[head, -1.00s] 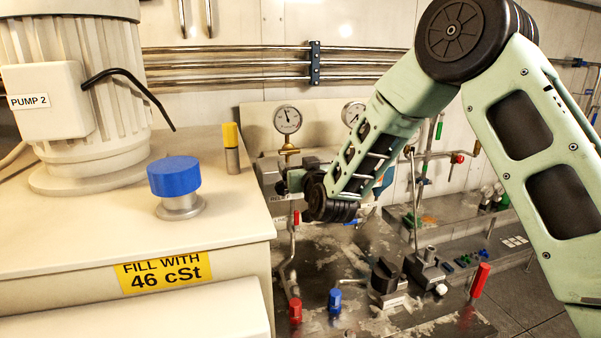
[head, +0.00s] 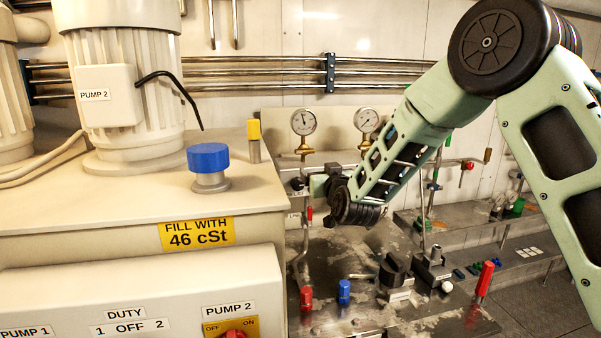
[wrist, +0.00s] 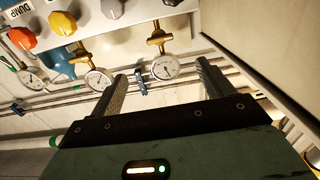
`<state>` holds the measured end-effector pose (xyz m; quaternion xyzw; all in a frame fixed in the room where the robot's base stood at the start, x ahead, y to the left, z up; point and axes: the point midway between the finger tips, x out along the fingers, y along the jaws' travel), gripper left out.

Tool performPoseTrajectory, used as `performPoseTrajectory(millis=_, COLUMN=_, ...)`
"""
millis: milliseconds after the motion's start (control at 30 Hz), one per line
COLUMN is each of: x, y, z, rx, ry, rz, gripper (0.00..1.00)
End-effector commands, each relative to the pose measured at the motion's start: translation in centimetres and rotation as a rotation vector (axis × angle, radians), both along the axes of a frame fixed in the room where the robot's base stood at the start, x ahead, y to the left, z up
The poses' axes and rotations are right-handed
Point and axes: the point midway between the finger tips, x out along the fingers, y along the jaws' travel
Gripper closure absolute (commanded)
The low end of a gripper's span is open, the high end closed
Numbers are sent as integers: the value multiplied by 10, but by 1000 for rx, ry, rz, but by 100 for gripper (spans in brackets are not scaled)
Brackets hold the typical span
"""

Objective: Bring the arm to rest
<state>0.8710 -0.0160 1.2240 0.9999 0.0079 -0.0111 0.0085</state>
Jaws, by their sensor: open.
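My arm is green with black joints and reaches in from the right of the head view, bent at a high elbow, with its forearm sloping down and left. My gripper (wrist: 158,85) shows in the wrist view with its two dark fingers spread apart and nothing between them. Pressure gauges and coloured knobs lie beyond the fingers there. In the head view the arm's end is in front of the gauge panel, and the fingers cannot be made out clearly.
A cream tank with a blue cap (head: 208,160) and a yellow-topped post (head: 254,141) stands left of the arm. PUMP 2 (head: 108,95) sits on it. Below my forearm are red (head: 306,298) and blue (head: 344,291) handles and a black knob (head: 394,268). Two gauges (head: 304,122) are on the panel behind.

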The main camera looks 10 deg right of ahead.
Motion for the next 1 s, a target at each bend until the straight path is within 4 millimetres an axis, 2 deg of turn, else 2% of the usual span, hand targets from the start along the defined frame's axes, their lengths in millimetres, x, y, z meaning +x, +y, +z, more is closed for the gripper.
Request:
performPoseTrajectory(millis=67, x=-10, y=-4, z=-3, rx=-7, ry=67, rz=19, gripper=20)
performPoseTrajectory(millis=167, x=-36, y=-13, z=-15, rx=-18, ry=224, rz=54, gripper=20)
performPoseTrajectory(millis=267, x=-80, y=-28, z=-34, rx=-27, ry=429, rz=76, gripper=20)
performPoseTrajectory(millis=500, x=-209, y=-70, z=-74, rx=-25, ry=902, rz=53, gripper=20)
performPoseTrajectory(millis=600, x=-256, y=-83, z=-83, rx=-17, ry=1049, rz=30, gripper=20)
performPoseTrajectory(millis=833, x=-350, y=-105, z=-93, rx=5, ry=1317, rz=-27, gripper=20)
performPoseTrajectory(millis=867, x=-355, y=-95, z=-94, rx=-13, ry=1333, rz=-2, gripper=20)
performPoseTrajectory(millis=900, x=-357, y=-75, z=-93, rx=-47, ry=1340, rz=51, gripper=20)
performPoseTrajectory(millis=1000, x=-373, y=-34, z=-92, rx=-126, ry=1371, rz=161, gripper=20)
